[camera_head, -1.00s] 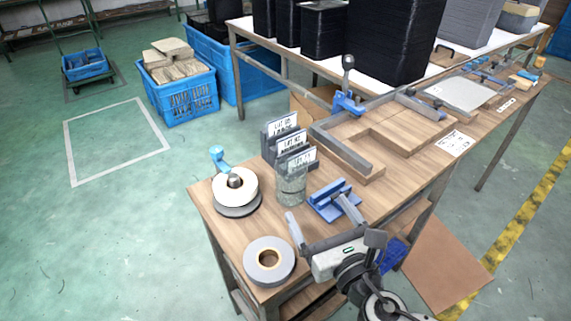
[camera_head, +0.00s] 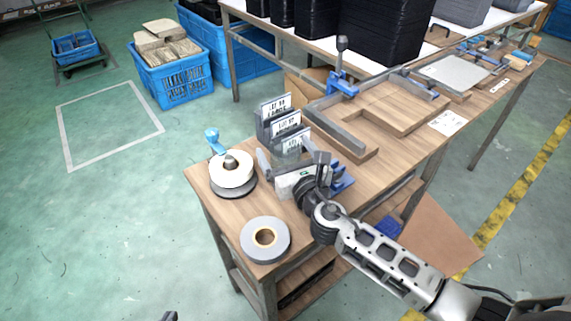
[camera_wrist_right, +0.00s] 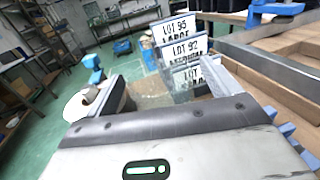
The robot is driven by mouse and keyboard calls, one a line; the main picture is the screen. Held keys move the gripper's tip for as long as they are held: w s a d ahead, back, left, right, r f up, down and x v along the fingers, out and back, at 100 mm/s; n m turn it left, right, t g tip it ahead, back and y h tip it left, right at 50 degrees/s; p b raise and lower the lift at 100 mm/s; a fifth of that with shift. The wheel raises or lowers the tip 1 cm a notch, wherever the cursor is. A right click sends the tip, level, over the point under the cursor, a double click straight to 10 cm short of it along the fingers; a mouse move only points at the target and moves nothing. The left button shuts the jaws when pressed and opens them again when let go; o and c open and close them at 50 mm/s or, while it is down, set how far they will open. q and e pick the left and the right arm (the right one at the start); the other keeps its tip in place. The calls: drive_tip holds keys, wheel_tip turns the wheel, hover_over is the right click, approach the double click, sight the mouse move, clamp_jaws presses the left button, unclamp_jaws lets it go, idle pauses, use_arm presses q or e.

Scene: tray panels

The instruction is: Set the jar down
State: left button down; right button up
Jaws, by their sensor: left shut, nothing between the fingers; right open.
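The clear glass jar (camera_head: 291,151) stands on the wooden bench, in front of the row of lot-labelled plates (camera_head: 284,124). Its lower part is hidden behind my right gripper (camera_head: 292,160) in the head view. My right gripper is open, with one finger on each side of the jar. In the right wrist view the see-through jar (camera_wrist_right: 155,94) shows faintly between the fingers; I cannot tell whether either finger touches it. Only a dark tip of my left gripper (camera_head: 170,316) shows at the bottom edge of the head view, shut and empty, away from the bench.
A white-topped reel (camera_head: 230,178) with a blue clip and a grey tape roll (camera_head: 265,240) lie left of my right gripper. A blue fixture (camera_head: 341,181) sits close on its right. A wooden tray panel with grey rails (camera_head: 385,108) lies further back.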

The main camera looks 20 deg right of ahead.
drive_tip(key=shift+w+a, duration=0.15)
drive_tip(key=shift+w, duration=1.05)
drive_tip(key=shift+r, duration=0.1)
drive_tip(key=c, duration=1.3)
